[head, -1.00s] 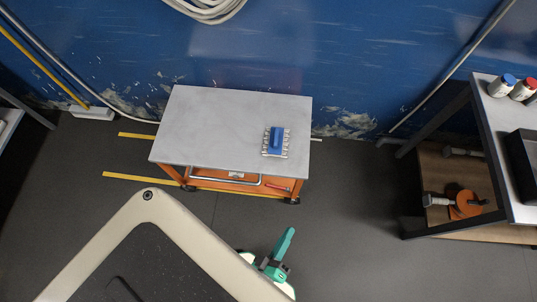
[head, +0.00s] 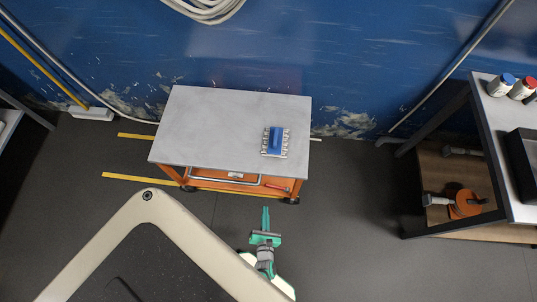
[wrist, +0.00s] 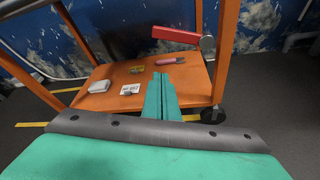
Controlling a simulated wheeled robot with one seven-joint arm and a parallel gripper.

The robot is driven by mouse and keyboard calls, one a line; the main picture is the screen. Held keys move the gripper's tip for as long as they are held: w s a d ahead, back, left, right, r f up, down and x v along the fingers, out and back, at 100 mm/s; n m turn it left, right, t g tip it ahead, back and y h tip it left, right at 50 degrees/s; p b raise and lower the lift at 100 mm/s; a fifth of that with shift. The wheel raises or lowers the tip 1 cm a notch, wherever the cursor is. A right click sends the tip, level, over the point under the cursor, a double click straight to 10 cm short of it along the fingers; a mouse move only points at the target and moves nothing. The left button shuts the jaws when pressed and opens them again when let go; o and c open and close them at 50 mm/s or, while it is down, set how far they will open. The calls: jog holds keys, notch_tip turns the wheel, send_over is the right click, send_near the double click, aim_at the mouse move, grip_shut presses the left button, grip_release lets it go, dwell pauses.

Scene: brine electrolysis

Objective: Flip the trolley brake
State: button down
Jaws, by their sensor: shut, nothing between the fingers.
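The trolley (head: 200,130) has a grey top and an orange frame, and stands against the blue wall. Its brake looks to be the red lever (wrist: 176,35) on a grey pivot by the right orange post in the wrist view. The lever lies roughly level, pointing left from the post. In the head view only a small red bit (head: 278,187) of it shows under the top's front edge. My green gripper (head: 266,212) is shut and empty, in front of the trolley's right front corner. In the wrist view its fingertips (wrist: 160,77) point at the trolley, below the lever and apart from it.
A blue device (head: 275,141) sits on the trolley top. The lower orange shelf (wrist: 110,98) holds a white box, a card and a few small items. A black caster (wrist: 212,114) is below the right post. A workbench (head: 488,125) stands right, with clear floor between.

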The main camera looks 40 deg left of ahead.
aim_at(277, 187)
jog(key=shift+d, duration=0.1)
jog(key=x, duration=1)
jog(key=shift+w+d+r, duration=0.15)
jog(key=shift+d+r, duration=0.1)
jog(key=shift+r, duration=0.4)
jog(key=shift+w+d+r, duration=0.15)
jog(key=shift+d+r, duration=0.05)
jog(key=shift+r, duration=0.4)
jog(key=shift+w+d+r, duration=0.15)
jog(key=shift+d+r, duration=0.1)
jog(key=shift+r, duration=0.4)
